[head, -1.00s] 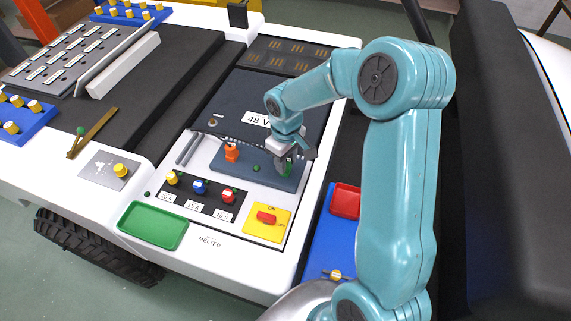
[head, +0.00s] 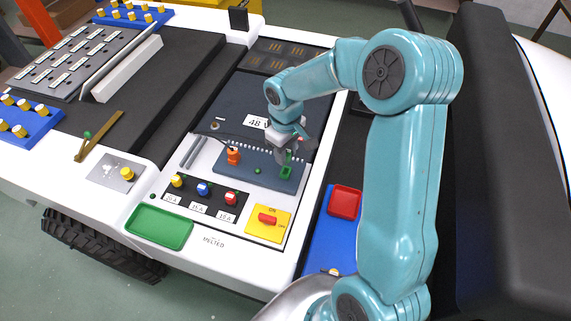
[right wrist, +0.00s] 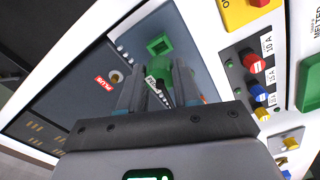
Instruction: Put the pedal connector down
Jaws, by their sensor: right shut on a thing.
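The green pedal connector (right wrist: 157,82) with a white label is between the fingers of my right gripper (right wrist: 160,88) in the right wrist view. The fingers are shut on it. A green square socket (right wrist: 160,45) lies just beyond it, on the blue-grey block. In the head view my right gripper (head: 287,150) is over the right end of this block, with the green socket (head: 286,173) just below it. The gap between connector and socket is hard to judge. My left gripper is not in view.
An orange connector (head: 233,155) stands on the left of the blue-grey block (head: 262,176). In front are yellow, blue and red knobs (head: 202,189), a yellow plate with a red switch (head: 268,219) and an empty green tray (head: 158,227). A red tray (head: 345,203) is at the right.

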